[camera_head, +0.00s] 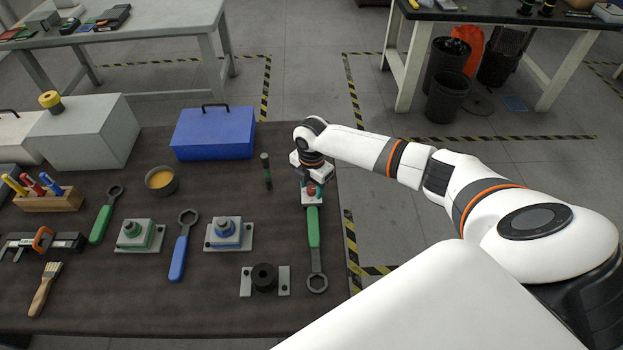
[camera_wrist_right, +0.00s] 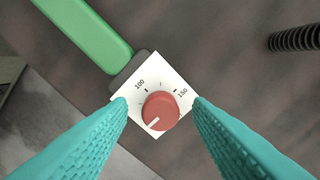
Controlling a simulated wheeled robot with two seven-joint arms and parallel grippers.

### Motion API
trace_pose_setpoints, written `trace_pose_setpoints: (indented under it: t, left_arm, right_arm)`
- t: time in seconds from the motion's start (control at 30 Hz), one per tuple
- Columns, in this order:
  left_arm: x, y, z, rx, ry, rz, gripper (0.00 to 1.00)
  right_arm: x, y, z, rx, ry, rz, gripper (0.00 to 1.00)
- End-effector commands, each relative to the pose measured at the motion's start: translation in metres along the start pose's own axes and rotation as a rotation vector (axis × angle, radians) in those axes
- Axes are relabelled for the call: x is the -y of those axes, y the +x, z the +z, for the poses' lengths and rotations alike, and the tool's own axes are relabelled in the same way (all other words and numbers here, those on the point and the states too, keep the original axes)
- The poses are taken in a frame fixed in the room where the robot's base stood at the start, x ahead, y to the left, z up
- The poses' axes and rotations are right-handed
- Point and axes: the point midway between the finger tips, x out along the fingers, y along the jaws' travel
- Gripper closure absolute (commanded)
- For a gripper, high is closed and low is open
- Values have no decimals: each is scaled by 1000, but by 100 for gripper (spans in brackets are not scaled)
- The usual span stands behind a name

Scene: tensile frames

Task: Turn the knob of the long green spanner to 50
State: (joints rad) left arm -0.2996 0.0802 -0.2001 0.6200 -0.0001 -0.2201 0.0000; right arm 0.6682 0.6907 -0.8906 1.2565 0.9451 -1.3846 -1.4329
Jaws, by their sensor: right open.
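The long green spanner (camera_head: 314,235) lies on the dark bench top near its right edge, ring end toward the front. Its red knob (camera_wrist_right: 160,110) sits on a white dial plate (camera_wrist_right: 146,75) at the handle's end. The labels 100 and 150 show on the plate; no 50 is visible. The knob's white mark points to the lower left in the wrist view. My right gripper (camera_wrist_right: 160,103) is open, with one teal finger on each side of the knob and a gap to it. In the head view it partly covers the dial. My left gripper is in neither view.
A shorter green spanner (camera_head: 105,215) and a blue spanner (camera_head: 180,250) lie to the left. A dark rod (camera_head: 266,172) stands close left of my right gripper. A black round part on a plate (camera_head: 265,278) sits left of the long spanner's ring. A blue box (camera_head: 212,138) stands behind.

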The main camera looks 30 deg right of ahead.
Motion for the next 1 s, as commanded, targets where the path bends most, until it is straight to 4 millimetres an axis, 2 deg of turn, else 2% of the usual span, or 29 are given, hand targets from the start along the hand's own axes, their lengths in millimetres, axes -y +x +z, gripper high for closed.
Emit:
trace_pose_setpoints:
  t: [0.17,0.4,0.6,0.8,1.0]
  left_arm:
    - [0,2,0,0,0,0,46]
    - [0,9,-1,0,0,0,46]
    - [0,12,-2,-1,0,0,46]
    - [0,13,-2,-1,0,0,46]
    - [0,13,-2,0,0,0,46]
  right_arm:
    - [1,-22,0,0,-1,-5,54]
    - [1,-73,0,-1,-1,-6,54]
    - [1,-106,0,-1,0,-4,54]
    - [0,-118,0,0,-1,-1,54]
    - [0,-119,0,0,0,-1,54]
